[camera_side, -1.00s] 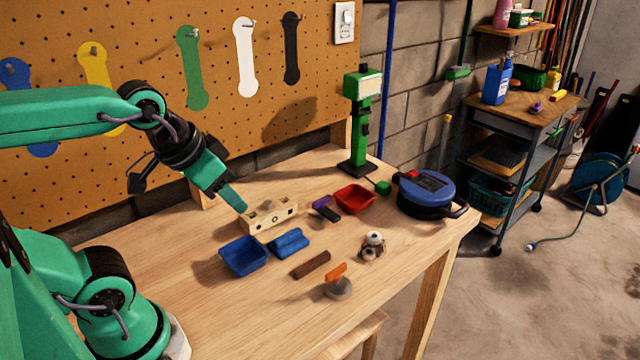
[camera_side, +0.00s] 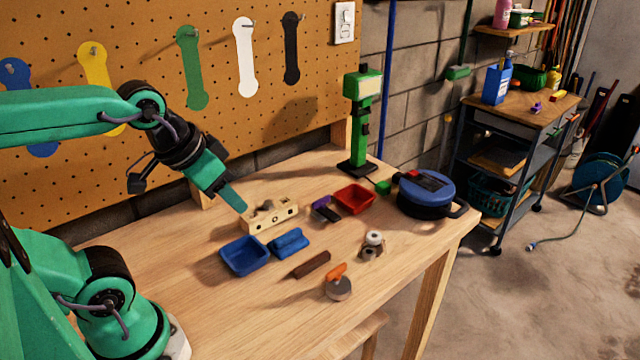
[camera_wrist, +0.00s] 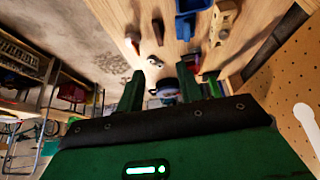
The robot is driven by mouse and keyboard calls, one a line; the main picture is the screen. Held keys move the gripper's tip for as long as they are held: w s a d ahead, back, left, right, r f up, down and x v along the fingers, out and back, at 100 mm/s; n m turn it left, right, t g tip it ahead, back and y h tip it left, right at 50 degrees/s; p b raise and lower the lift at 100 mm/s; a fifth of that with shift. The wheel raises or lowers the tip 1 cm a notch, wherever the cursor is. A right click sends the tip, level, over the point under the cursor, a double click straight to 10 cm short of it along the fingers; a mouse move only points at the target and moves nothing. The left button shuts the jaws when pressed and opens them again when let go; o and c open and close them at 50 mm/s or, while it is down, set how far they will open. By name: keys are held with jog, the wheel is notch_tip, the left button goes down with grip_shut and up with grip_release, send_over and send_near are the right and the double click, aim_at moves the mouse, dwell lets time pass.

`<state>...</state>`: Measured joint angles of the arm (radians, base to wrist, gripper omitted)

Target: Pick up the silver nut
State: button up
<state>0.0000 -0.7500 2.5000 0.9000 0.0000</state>
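My gripper (camera_side: 238,207) hangs at the left over the workbench, pointing down and right, with its tip near the pale wooden block (camera_side: 288,217). In the wrist view my gripper (camera_wrist: 160,78) has its two green fingers apart and nothing between them. A small grey piece (camera_side: 266,206) shows at the block's top, too small to identify. A silvery metal piece (camera_side: 374,238) stands on the right part of the bench, well away from the gripper; it also shows in the wrist view (camera_wrist: 155,62). I cannot tell which of these is the silver nut.
A blue tray (camera_side: 244,270), blue piece (camera_side: 289,242), brown bar (camera_side: 311,265) and orange-handled grey disc (camera_side: 338,289) lie in front. A red tray (camera_side: 354,187), round blue-black device (camera_side: 426,190) and green stand (camera_side: 360,130) are behind. Bare wood lies at front left.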

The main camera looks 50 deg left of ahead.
jog(key=o, duration=0.3)
jog(key=shift+w, duration=0.15)
jog(key=g, duration=0.6)
send_over(370, 251)
notch_tip(370, 251, down, 17)
jog(key=shift+r, duration=0.1)
jog(key=shift+f, duration=1.3)
